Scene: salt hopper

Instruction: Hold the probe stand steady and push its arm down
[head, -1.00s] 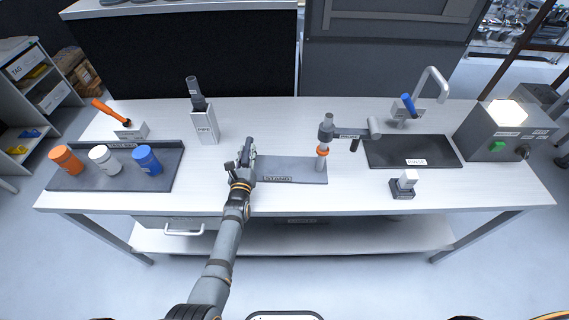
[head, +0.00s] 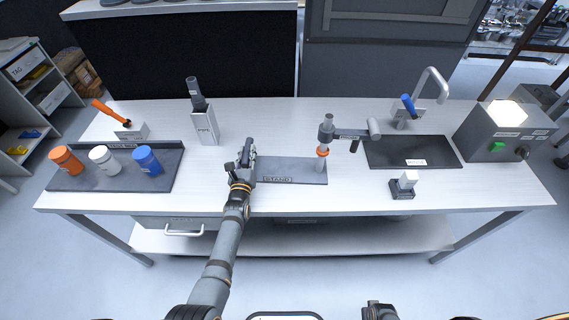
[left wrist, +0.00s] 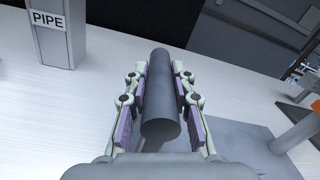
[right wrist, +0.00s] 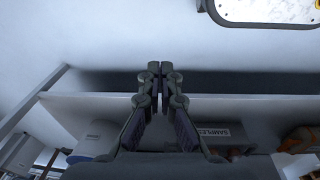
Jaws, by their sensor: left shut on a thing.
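The probe stand has a flat grey base (head: 300,172) labelled STAND, lying on the bench. An upright post (head: 323,165) with an orange ring (head: 322,152) rises at its right end. The stand's arm (head: 350,133) reaches out level to the right from the post top, over the edge of the dark rinse mat. My left gripper (head: 246,153) is at the base's left end, its fingers shut around a dark grey cylindrical grip (left wrist: 160,95). My right gripper (right wrist: 160,72) is shut and empty, away from the stand, in front of the bench.
A pipe holder (head: 204,127) stands behind left of my left gripper. A tray (head: 70,178) with orange, white and blue capped jars is at the left.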

